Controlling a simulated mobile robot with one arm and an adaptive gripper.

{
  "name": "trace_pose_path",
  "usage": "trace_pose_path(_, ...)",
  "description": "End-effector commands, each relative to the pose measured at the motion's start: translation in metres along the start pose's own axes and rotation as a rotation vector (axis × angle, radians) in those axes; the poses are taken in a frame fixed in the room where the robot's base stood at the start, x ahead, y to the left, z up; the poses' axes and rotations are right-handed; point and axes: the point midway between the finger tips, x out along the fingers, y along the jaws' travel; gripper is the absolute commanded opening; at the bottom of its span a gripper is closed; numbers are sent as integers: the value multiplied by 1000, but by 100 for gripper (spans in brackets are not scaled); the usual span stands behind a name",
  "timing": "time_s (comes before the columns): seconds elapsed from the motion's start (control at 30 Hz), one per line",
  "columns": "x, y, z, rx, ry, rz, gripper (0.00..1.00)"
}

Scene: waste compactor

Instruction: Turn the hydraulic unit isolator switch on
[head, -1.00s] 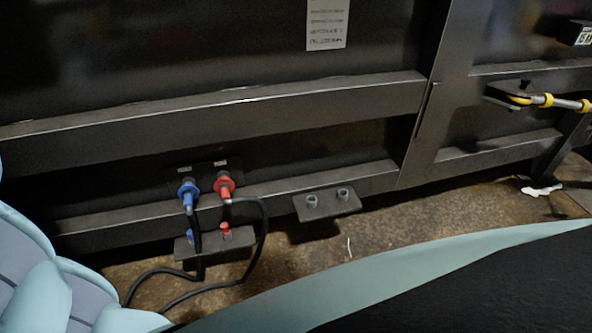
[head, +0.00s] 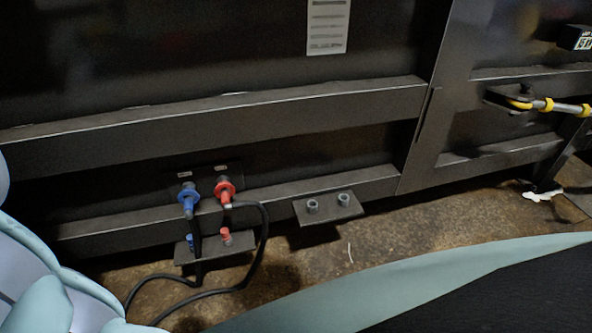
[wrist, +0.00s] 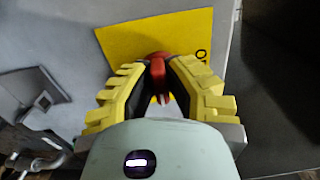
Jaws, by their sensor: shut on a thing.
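In the wrist view, a red switch handle (wrist: 158,68) stands out from a yellow plate (wrist: 128,42) on a grey panel. My gripper (wrist: 160,75), with yellow ribbed fingers and dark pads, is shut on the red handle, with one finger on each side. Part of the handle is hidden between the fingers. A dark mark resembling a 0 shows at the right edge of the yellow plate. In the head view neither the switch nor my gripper shows.
In the head view, blue (head: 187,199) and red (head: 224,189) hose couplings with black hoses sit low on the dark compactor wall. A bracket with two grey stubs (head: 328,208) is right of them. A yellow-banded bar (head: 546,104) is at far right. A grey bracket (wrist: 38,90) stands left in the wrist view.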

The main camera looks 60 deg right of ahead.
Motion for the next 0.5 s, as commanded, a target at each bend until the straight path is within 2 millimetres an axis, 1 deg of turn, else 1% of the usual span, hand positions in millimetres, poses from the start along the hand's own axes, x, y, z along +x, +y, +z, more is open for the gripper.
trace_pose_path(0.03, 0, 3, -1, 0, 5, 6, 0)
trace_pose_path(0.3, 0, 3, -2, 0, 5, 7, 0)
trace_pose_path(0.33, 0, 3, -2, 0, 5, 7, 17)
trace_pose_path(0.5, 0, 2, -2, 0, 5, 4, 34)
